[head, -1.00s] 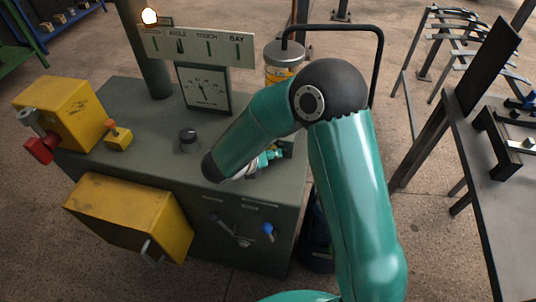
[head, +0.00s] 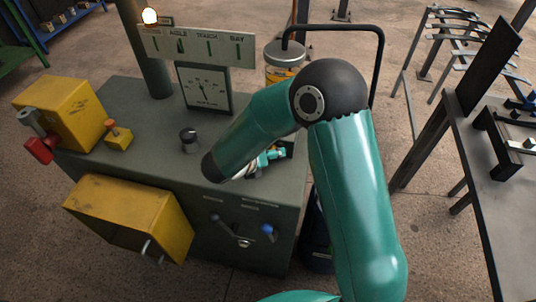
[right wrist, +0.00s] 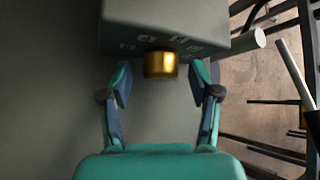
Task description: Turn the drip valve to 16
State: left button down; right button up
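The drip valve appears to be the brass knob (right wrist: 161,65) in the right wrist view, on the grey housing (right wrist: 150,16) with small markings I cannot read. My right gripper (right wrist: 162,78) is open, one finger on each side of the knob, with visible gaps to both sides. In the head view the right gripper (head: 273,156) is mostly hidden behind my arm, over the right end of the green bench (head: 120,95); the brass knob is hidden there. My left gripper is not in view.
A gauge (head: 205,88) stands at the back of the bench under a labelled board (head: 195,47). Yellow boxes (head: 62,108) (head: 130,215), a black knob (head: 188,138) and a blue-tipped lever (head: 268,232) are on the bench. A steel table (head: 500,210) stands at right.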

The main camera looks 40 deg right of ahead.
jog(key=shift+a+r, duration=0.1)
jog(key=v, duration=1.1)
jog(key=shift+a+r, duration=0.25)
jog(key=shift+s, duration=0.15)
